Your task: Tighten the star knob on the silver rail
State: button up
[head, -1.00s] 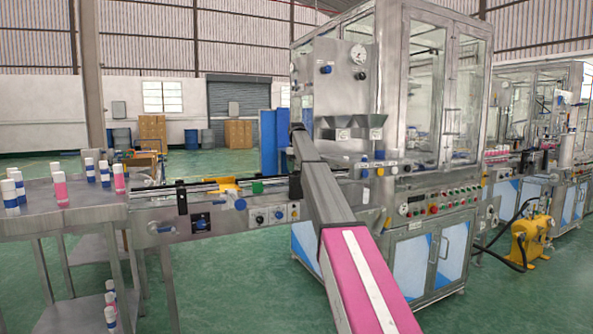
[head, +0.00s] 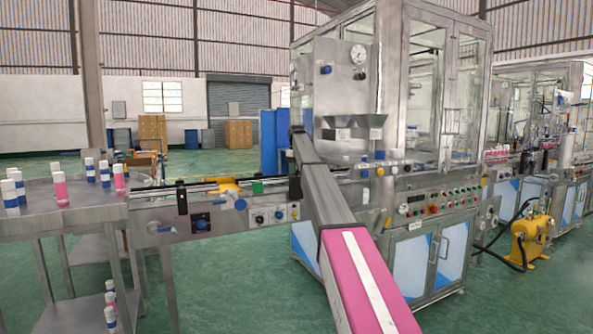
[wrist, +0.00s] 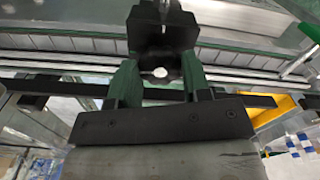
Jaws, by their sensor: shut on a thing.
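In the wrist view my gripper (wrist: 159,64) has its two green fingers on either side of a dark star knob (wrist: 160,73) with a pale round centre, and is shut on it. The fingers cover the knob's sides, so its lobes are hard to make out. A black clamp block (wrist: 162,30) sits just beyond the knob. The silver rail (wrist: 75,58) runs across the picture behind the fingers. In the head view the silver rail (head: 205,189) runs along the conveyor; my arm hides the gripper and knob there.
A yellow part (head: 228,186) and a blue knob (head: 240,204) are on the conveyor left of my arm. Another black clamp (head: 182,200) stands further left. The glazed crimping machine (head: 425,95) rises behind and right of my arm.

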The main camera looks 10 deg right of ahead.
jog(key=m, duration=0.4)
jog(key=shift+m, duration=0.4)
jog(key=m, duration=0.4)
jog(key=shift+m, duration=0.3)
jog(key=m, duration=0.9)
jog(key=shift+m, duration=0.5)
jog(key=o, duration=0.9)
jog(key=shift+o, duration=0.2)
jog(key=shift+r, duration=0.15)
notch_tip(320, 180, up, 10)
jog(key=shift+r, duration=0.25)
